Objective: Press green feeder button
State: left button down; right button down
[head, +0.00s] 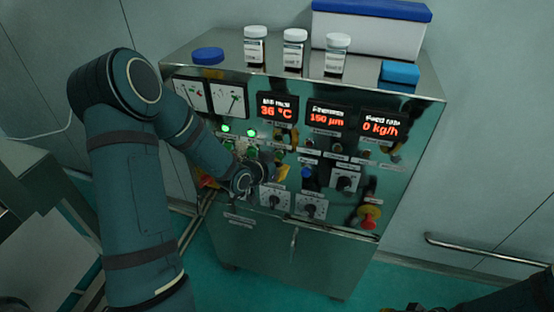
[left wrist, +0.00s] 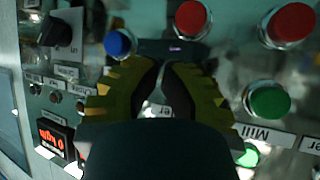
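In the left wrist view, the yellow fingers of the left gripper (left wrist: 162,66) come together at the tips with nothing held. They cover the spot above the partly hidden feeder label (left wrist: 157,111), so the button is hidden there. Whether the fingers touch the panel, I cannot tell.
Close by in the left wrist view are the green mill button (left wrist: 268,100), two red buttons (left wrist: 190,18), a blue button (left wrist: 118,43) and a black knob (left wrist: 60,30). An emergency stop (head: 370,214) is at the panel's lower right. Jars (head: 294,50) stand on the cabinet.

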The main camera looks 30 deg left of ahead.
pick_arm(q)
jog(key=shift+w, duration=0.15)
dwell(0.3)
jog(key=shift+s+d+b, duration=0.2)
jog(key=shift+s+b, duration=0.2)
jog(key=shift+s, duration=0.5)
jog(key=s, duration=0.2)
jog(key=s+d+b, duration=0.1)
jog(key=s, duration=0.2)
jog(key=shift+d, duration=0.1)
dwell(1.0)
